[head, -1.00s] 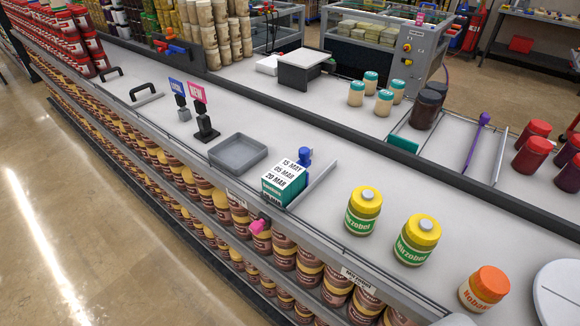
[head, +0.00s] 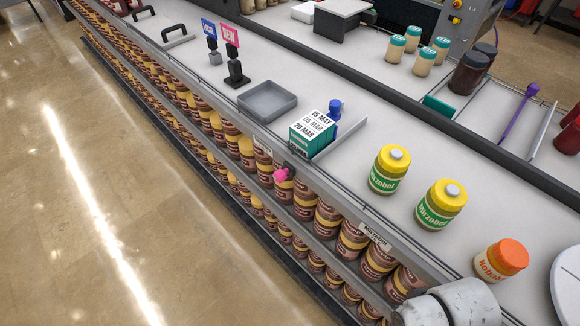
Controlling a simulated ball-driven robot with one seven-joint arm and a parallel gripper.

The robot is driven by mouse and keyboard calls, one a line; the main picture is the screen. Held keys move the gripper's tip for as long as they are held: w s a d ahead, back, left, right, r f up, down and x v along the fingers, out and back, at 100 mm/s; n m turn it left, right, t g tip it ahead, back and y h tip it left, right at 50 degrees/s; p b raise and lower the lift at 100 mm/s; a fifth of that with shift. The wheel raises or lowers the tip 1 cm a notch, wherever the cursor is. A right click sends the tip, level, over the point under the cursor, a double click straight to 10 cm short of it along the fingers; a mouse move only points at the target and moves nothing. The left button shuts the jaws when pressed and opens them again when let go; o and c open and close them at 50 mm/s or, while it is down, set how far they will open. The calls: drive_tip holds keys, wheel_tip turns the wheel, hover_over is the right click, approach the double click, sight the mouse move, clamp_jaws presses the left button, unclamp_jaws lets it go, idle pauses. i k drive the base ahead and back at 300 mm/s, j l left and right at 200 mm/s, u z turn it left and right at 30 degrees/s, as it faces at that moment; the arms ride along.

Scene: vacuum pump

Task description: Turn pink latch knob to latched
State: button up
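The pink latch knob (head: 282,174) sits on the front edge of the counter, below the white and teal date block (head: 312,133). It is small here, and I cannot tell its latch position. My gripper is not in view. A white rounded part of my own body shows at the bottom right, well to the right of the knob.
A grey tray (head: 267,101) and a pink sign (head: 231,48) stand left of the block. A blue knob (head: 335,109) is behind it. Yellow-lidded jars (head: 390,169) and an orange-lidded jar (head: 501,260) stand to the right. Free floor (head: 110,200) lies at left.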

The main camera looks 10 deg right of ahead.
sight(280, 176)
drive_tip(key=i+j+u, duration=0.25)
drive_tip(key=j+u, duration=0.2)
drive_tip(key=i+j+u, duration=0.4)
drive_tip(key=k+l, duration=0.05)
drive_tip(key=k, duration=0.05)
